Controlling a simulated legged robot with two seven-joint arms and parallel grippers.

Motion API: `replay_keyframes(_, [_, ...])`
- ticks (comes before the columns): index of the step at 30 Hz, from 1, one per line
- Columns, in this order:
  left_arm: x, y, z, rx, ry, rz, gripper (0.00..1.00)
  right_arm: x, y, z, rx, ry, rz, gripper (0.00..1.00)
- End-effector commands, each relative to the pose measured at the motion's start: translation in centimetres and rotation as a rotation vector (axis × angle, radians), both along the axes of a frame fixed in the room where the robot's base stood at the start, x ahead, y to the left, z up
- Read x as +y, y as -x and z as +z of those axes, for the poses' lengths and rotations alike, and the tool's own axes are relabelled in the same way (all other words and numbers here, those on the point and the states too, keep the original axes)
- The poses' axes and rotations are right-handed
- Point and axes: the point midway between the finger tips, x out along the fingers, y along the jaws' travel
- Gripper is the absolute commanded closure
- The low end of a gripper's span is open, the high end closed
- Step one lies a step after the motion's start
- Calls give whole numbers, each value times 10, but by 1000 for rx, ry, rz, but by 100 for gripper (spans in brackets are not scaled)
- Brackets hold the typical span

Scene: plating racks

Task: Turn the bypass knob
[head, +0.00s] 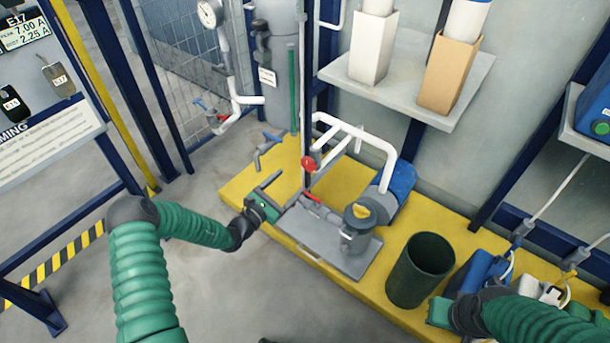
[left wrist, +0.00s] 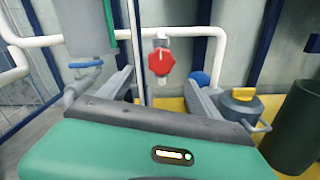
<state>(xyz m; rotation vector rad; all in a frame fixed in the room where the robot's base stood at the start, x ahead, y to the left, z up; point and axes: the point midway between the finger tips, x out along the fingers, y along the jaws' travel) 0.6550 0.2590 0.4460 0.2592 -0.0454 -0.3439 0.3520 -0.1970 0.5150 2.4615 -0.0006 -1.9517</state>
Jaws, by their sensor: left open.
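The red knob (head: 308,163) sits on the white pipework above the grey pump plate in the head view. It is lobed, with a pale mark on its face, and stands out in the left wrist view (left wrist: 161,62). My left gripper (head: 284,183) is open and empty, to the left of the knob and apart from it. In the left wrist view its two fingers (left wrist: 161,84) spread to either side below the knob. My right gripper (head: 440,311) is at the bottom right, beside a dark green bin; its fingers cannot be made out.
A pump with a yellow-topped filter (head: 360,213) and a red lever (head: 312,198) stand on the yellow platform (head: 350,180). A blue-handled valve (head: 268,144) is behind my left gripper. The dark green bin (head: 420,270) stands right.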

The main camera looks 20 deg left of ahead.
Motion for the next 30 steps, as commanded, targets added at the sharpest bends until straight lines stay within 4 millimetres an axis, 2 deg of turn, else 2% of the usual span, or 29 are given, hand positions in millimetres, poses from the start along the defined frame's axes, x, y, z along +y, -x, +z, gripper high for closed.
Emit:
replay_keyframes(1, [-6,-13,-7,-4,-1,-3,27,0,0,-15,0,0,0,100])
replay_keyframes(6, [-21,-53,-7,-4,-1,-4,27,0,0,-38,1,0,0,100])
replay_keyframes(9, [-27,-70,-6,-1,-1,-3,27,0,0,-47,1,0,0,100])
replay_keyframes(14, [-32,-84,-2,0,0,-2,27,0,0,-52,1,0,0,100])
replay_keyframes(21, [-32,-86,0,1,1,-2,27,0,0,-50,1,0,0,100])
replay_keyframes(23, [-32,-86,0,1,1,-2,32,0,0,-50,1,0,0,100])
replay_keyframes(30, [-32,-85,0,1,1,-2,64,0,0,-50,1,0,0,100])
